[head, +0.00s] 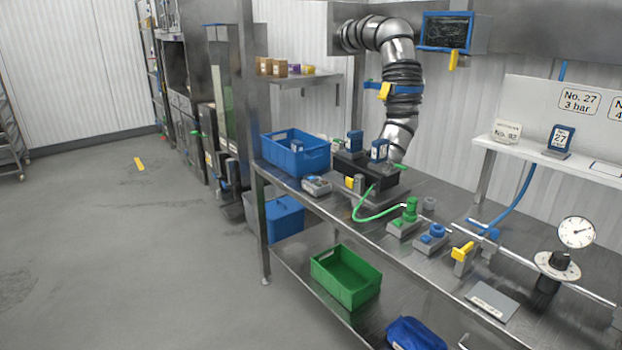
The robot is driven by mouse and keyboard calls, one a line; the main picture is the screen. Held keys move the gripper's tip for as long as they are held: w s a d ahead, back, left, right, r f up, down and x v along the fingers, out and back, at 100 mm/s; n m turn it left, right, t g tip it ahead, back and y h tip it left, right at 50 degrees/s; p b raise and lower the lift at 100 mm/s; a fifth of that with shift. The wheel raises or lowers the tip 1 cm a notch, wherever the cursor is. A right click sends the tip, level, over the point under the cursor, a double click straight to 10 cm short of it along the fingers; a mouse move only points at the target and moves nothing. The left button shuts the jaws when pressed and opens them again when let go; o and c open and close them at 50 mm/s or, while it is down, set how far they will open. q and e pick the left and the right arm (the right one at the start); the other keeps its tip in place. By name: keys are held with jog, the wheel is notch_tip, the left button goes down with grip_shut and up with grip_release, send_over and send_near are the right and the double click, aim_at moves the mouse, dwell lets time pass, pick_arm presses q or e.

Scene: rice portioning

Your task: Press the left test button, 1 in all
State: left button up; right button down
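Several small grey control boxes stand along the front of the steel bench (375,225). The leftmost box (316,186) is grey with a blue part and stands in front of the blue crate. Further right are a box with a green knob-like top (410,208) and a box with a blue round top (437,231). I cannot tell which of these is the left test button, as labels are too small to read. Neither of my grippers is in view.
A blue crate (272,146) stands on the bench's left end. A green hose (360,207), yellow-handled valve (462,256) and pressure gauge (576,233) lie to the right. A green crate (318,271) sits on the lower shelf. The floor (130,260) at left is mostly clear.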

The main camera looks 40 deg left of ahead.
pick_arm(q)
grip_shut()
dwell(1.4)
